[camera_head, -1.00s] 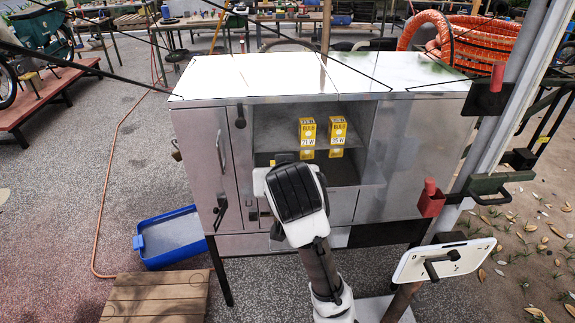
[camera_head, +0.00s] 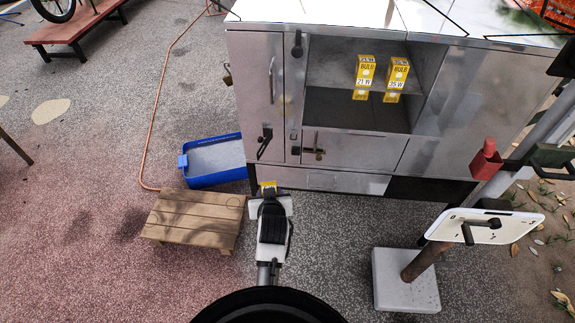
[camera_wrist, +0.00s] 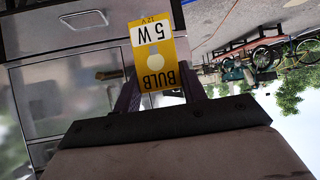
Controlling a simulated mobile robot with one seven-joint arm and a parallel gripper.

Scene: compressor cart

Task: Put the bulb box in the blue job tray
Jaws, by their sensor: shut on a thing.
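My gripper (camera_head: 268,191) is shut on a yellow bulb box (camera_head: 268,184). In the head view only the box's top edge shows past my wrist. In the wrist view the bulb box (camera_wrist: 155,62) stands between the two dark fingers, its "5 W 12 V" label upside down. The blue job tray (camera_head: 217,178) sits on the ground left of the cabinet, behind and left of my gripper in the head view. Its grey inside looks empty.
Two more yellow bulb boxes, a 21 W box (camera_head: 364,72) and another (camera_head: 396,75), stand on the metal cabinet's (camera_head: 250,110) open shelf. A wooden step (camera_head: 195,218) is in front of the tray. A white panel on a post (camera_head: 485,226) stands at right.

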